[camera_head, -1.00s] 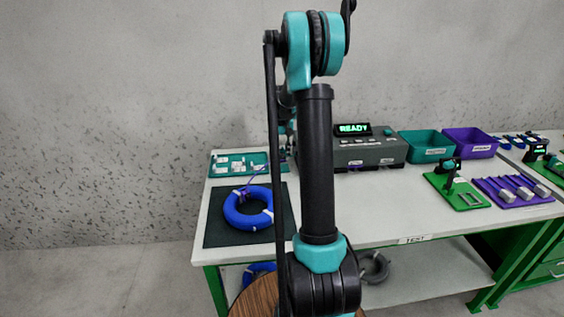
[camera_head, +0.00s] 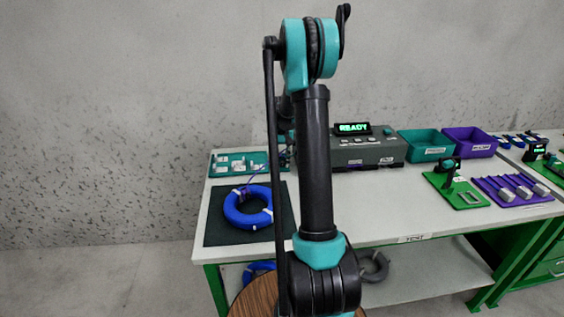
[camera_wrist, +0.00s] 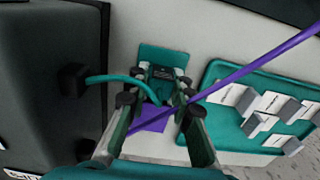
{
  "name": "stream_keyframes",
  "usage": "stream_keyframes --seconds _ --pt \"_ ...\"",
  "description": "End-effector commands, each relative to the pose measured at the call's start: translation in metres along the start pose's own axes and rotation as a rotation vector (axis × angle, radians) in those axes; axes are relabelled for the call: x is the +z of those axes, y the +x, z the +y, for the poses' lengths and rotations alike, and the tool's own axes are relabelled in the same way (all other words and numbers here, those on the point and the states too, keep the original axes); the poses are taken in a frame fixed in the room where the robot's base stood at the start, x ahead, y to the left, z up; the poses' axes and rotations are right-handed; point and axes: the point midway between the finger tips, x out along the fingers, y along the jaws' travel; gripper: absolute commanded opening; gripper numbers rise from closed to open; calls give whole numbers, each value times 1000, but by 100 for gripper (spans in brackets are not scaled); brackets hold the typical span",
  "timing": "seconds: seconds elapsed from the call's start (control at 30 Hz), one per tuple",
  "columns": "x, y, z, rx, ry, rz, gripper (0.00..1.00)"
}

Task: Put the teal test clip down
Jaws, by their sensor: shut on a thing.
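In the wrist view my gripper (camera_wrist: 160,98) is shut on the teal test clip (camera_wrist: 162,76), which shows dark and partly hidden between the fingertips. A teal lead (camera_wrist: 115,78) arcs from a black plug (camera_wrist: 73,80) on the tester's side to the clip. A teal pad (camera_wrist: 168,55) lies at the fingertips and a purple pad (camera_wrist: 152,122) shows between the fingers. I cannot tell whether the clip touches the teal pad. In the head view my arm hides the gripper and the clip.
A purple wire (camera_wrist: 255,68) crosses the wrist view by my fingers. A teal tray (camera_wrist: 222,112) with white-labelled parts lies to the right. In the head view the tester (camera_head: 365,152) reads READY, and the blue cable coil (camera_head: 248,208) lies on a dark mat (camera_head: 222,236).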

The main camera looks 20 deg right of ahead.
Motion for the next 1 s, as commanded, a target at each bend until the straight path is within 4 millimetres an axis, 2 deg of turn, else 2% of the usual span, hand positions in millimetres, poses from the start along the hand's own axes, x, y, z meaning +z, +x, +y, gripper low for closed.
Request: stream_keyframes --seconds 0.07,0.1,0.23,0.77,0.87,1.0 --pt "2 4 0 0 0 -4 0" --pt "3 5 0 0 0 -4 27" --pt "3 5 0 0 0 -5 43" --pt "2 -1 0 0 0 -3 43" --pt "2 -12 0 0 0 -3 43" --pt "2 -39 0 0 0 -3 43"
